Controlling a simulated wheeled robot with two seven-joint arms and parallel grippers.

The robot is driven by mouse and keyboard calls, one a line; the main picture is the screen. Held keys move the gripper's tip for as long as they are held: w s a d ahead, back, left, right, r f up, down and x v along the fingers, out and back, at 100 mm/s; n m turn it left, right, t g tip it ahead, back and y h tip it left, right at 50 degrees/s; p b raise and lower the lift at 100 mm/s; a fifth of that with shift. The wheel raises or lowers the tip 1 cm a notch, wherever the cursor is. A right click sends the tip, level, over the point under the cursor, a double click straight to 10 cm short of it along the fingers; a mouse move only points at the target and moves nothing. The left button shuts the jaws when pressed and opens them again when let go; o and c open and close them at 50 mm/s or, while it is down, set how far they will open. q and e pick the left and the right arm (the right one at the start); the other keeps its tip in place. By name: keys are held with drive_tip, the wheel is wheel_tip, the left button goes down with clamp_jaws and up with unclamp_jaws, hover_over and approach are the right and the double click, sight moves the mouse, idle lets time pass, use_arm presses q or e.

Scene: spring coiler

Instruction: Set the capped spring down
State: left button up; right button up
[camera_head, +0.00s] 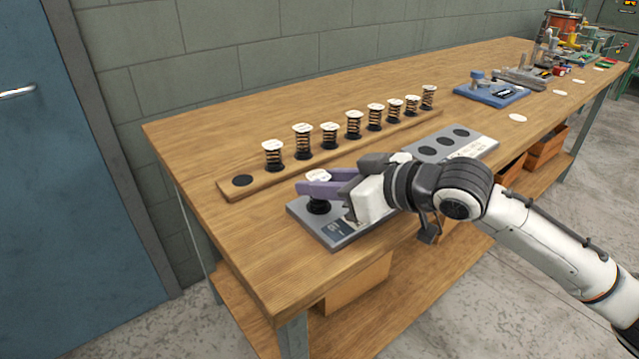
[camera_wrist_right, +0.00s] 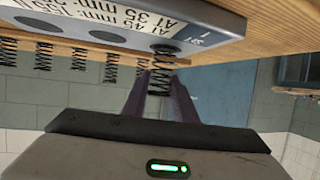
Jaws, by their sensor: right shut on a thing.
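My right gripper (camera_head: 305,181) is shut on a capped spring (camera_head: 318,178), one purple finger on each side of it. The spring has a white cap on top and a black foot below, and it looks upright. Its foot is over the near-left end of the grey plate (camera_head: 346,238). In the right wrist view, which is upside down, the spring (camera_wrist_right: 158,82) stands between the fingers with its foot at the plate's end spot (camera_wrist_right: 165,49). I cannot tell whether the foot bears on the plate. My left gripper is not in view.
A wooden strip (camera_head: 262,187) behind the plate holds a row of several capped springs and has a bare dark spot at its left end. The plate's far end has dark spots (camera_head: 444,141) free. A blue fixture (camera_head: 491,94) and machines stand farther along the bench.

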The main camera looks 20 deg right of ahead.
drive_tip(key=o, duration=1)
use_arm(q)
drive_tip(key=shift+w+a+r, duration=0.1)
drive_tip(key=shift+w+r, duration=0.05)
use_arm(e)
drive_tip(key=shift+s+r, duration=0.1)
use_arm(q)
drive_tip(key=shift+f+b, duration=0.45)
drive_tip(key=shift+b, duration=0.25)
use_arm(e)
drive_tip(key=v, duration=1.1)
drive_tip(key=shift+s+d+r, duration=0.15)
drive_tip(key=shift+s+r, duration=0.05)
drive_tip(key=shift+s, duration=0.05)
